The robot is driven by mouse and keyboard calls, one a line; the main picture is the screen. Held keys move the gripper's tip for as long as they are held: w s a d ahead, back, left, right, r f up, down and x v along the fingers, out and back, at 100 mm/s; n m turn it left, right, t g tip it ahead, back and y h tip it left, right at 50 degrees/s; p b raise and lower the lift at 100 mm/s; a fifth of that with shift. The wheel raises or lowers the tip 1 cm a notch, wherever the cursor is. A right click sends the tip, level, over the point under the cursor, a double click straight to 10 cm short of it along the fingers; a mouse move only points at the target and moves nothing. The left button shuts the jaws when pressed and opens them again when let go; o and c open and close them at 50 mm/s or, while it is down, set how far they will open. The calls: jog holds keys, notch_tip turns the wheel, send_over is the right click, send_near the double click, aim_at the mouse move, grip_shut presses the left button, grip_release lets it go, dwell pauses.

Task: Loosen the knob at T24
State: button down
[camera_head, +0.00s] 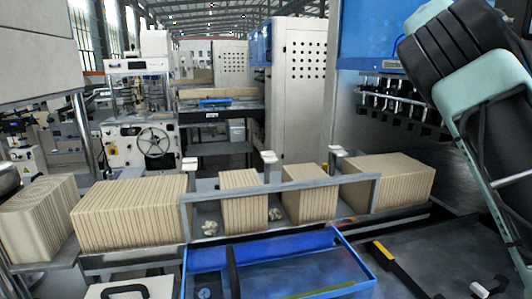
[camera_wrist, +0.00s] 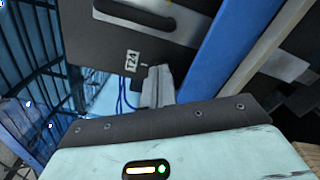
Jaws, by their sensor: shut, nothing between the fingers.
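A white T24 label (camera_wrist: 132,61) sits on a dark grey panel (camera_wrist: 112,42) in the wrist view. Pale grey fingers, which I take to be my gripper (camera_wrist: 158,72), stand just right of and below the label in the picture. They are shut and hold nothing. No knob shows clearly beside the label; one may be hidden behind the fingers or my wrist. I cannot tell whether the fingers touch the panel. In the head view my arm is at the upper right, and my gripper and the label do not show.
In the head view, brown slabs (camera_head: 130,215) stand in a rack behind a blue tray (camera_head: 355,255). White lobed knobs (camera_head: 210,228) show at the rack.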

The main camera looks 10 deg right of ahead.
jog(key=shift+w+d+p, duration=0.15)
jog(key=shift+d+p, duration=0.4)
jog(key=shift+d, duration=1.15)
jog(key=shift+w+a+f+p, duration=0.1)
jog(key=shift+w+f+p, duration=0.15)
jog(key=shift+w, duration=0.2)
jog(key=shift+w+r+p, duration=0.2)
jog(key=shift+r+p, duration=0.05)
jog(key=shift+p, duration=0.05)
jog(key=shift+s+r, duration=0.1)
jog(key=shift+s, duration=0.15)
jog(key=shift+s+a+r+b, duration=0.1)
jog(key=shift+s+a+b, duration=0.1)
jog(key=shift+a+b, duration=0.95)
jog(key=shift+s+a+r+b, duration=0.15)
jog(key=shift+a+b, duration=0.3)
jog(key=shift+a, duration=1.3)
jog(key=shift+f, duration=0.1)
